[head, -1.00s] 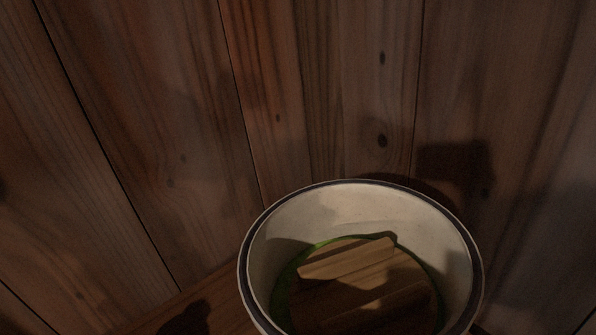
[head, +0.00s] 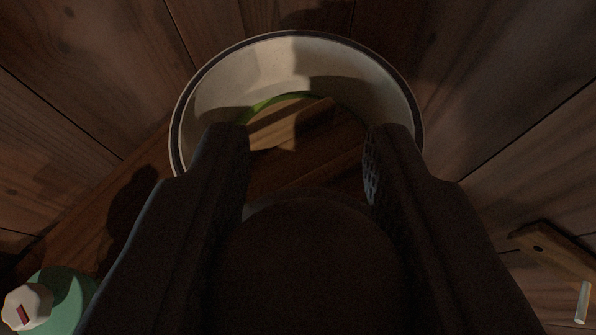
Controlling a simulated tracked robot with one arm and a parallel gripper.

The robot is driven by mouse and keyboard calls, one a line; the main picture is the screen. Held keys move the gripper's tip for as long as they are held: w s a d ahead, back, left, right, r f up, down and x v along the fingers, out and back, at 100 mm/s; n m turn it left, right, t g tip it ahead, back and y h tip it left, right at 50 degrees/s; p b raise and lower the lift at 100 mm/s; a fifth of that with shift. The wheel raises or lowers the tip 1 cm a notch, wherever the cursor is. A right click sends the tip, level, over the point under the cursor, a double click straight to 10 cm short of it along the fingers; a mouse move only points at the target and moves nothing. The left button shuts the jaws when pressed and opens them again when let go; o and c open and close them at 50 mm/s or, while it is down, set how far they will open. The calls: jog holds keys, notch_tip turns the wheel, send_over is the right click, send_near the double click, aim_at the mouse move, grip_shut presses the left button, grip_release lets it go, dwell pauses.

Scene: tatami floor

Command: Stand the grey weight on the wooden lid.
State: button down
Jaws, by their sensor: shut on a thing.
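A white round crock (head: 300,52) with a dark rim stands at the upper middle. The wooden lid (head: 330,150) lies inside it, with a raised wooden bar across it and a green edge behind. My gripper (head: 308,160) points at the crock, one dark finger on each side, the fingertips overlapping the crock's opening in the picture. It is shut on a dark round thing, which I take to be the grey weight (head: 310,255), in deep shadow. The weight covers the near part of the lid and crock. Whether it touches the lid is hidden.
A green container (head: 72,295) with a white knobbed cap (head: 27,305) stands at the lower left. A wooden piece with a hole (head: 555,245) and a short pale stick (head: 582,302) are at the lower right. Wooden planks surround the crock.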

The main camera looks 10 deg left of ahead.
jog(key=shift+w+r+x, duration=0.1)
jog(key=shift+r+x, duration=0.05)
jog(key=shift+x, duration=1.65)
jog(key=shift+w+r+x, duration=0.1)
jog(key=shift+r+x, duration=0.05)
jog(key=shift+x, duration=1.7)
jog(key=shift+w+r+x, duration=0.1)
jog(key=shift+r+x, duration=0.05)
jog(key=shift+x, duration=1.65)
jog(key=shift+a+f, duration=0.15)
jog(key=shift+f, duration=0.15)
jog(key=c, duration=1)
grip_release()
jog(key=shift+s, duration=0.1)
jog(key=shift+c, duration=0.2)
